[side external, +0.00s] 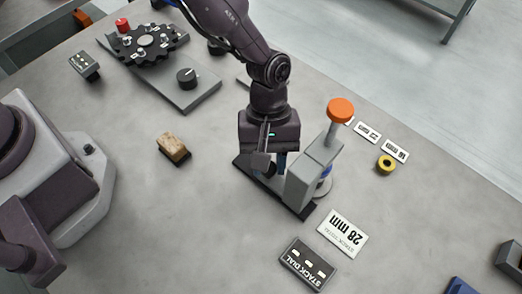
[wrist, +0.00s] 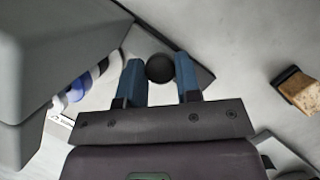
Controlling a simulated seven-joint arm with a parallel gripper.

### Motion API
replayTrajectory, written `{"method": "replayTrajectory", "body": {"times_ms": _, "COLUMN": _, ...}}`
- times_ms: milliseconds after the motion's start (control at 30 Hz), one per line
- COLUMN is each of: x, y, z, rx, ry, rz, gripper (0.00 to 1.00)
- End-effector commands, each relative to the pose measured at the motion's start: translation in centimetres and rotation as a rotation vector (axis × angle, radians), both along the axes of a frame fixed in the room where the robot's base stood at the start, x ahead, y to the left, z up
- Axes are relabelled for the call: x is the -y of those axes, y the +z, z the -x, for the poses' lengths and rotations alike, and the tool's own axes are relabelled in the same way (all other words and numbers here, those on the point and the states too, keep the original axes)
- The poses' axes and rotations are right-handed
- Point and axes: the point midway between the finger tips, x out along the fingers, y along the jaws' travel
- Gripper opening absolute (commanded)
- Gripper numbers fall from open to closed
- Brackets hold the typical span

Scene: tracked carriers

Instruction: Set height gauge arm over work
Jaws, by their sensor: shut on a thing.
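The height gauge is a grey upright body (side external: 304,182) with an orange-topped post (side external: 341,110), on a dark base plate (side external: 303,211). My gripper (side external: 271,167) points down over the base at the body's left. In the wrist view, the blue fingers of my gripper (wrist: 159,72) stand on either side of a round black knob (wrist: 160,68), shut on it. The grey body (wrist: 70,45) fills the left of that view. White and blue discs (wrist: 78,88) show beside it, partly hidden. Where the gauge's arm sits over them is hidden.
A "28 mm" card (side external: 342,234) and a "STACK DIAL" box (side external: 307,264) lie in front. A yellow ring (side external: 386,164) and small millimetre cards (side external: 395,151) lie right. A wood-topped block (side external: 173,147) sits left. A dial fixture (side external: 151,45) stands at the back left.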

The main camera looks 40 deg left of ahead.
Motion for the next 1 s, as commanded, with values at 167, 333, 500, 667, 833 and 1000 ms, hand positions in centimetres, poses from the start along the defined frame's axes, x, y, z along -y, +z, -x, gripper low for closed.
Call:
{"method": "replayTrajectory", "body": {"times_ms": 167, "x": 0.7, "y": 0.1, "z": -0.1, "rx": 0.013, "ry": 0.002, "rz": 0.015, "gripper": 0.4}}
{"method": "replayTrajectory", "body": {"times_ms": 333, "x": 0.6, "y": 0.1, "z": -0.1, "rx": 0.01, "ry": 0.001, "rz": 0.012, "gripper": 0.56}}
{"method": "replayTrajectory", "body": {"times_ms": 500, "x": 0.4, "y": 0.3, "z": -0.1, "rx": 0.009, "ry": 0.001, "rz": 0.01, "gripper": 0.56}}
{"method": "replayTrajectory", "body": {"times_ms": 667, "x": -0.1, "y": 1.9, "z": -0.7, "rx": 0.012, "ry": 0.001, "rz": 0.012, "gripper": 0.56}}
{"method": "replayTrajectory", "body": {"times_ms": 833, "x": -1.1, "y": 5.4, "z": -1.6, "rx": 0.013, "ry": 0.002, "rz": 0.012, "gripper": 0.56}}
{"method": "replayTrajectory", "body": {"times_ms": 1000, "x": -2.0, "y": 8.8, "z": -2.6, "rx": 0.014, "ry": 0.001, "rz": 0.013, "gripper": 0.56}}
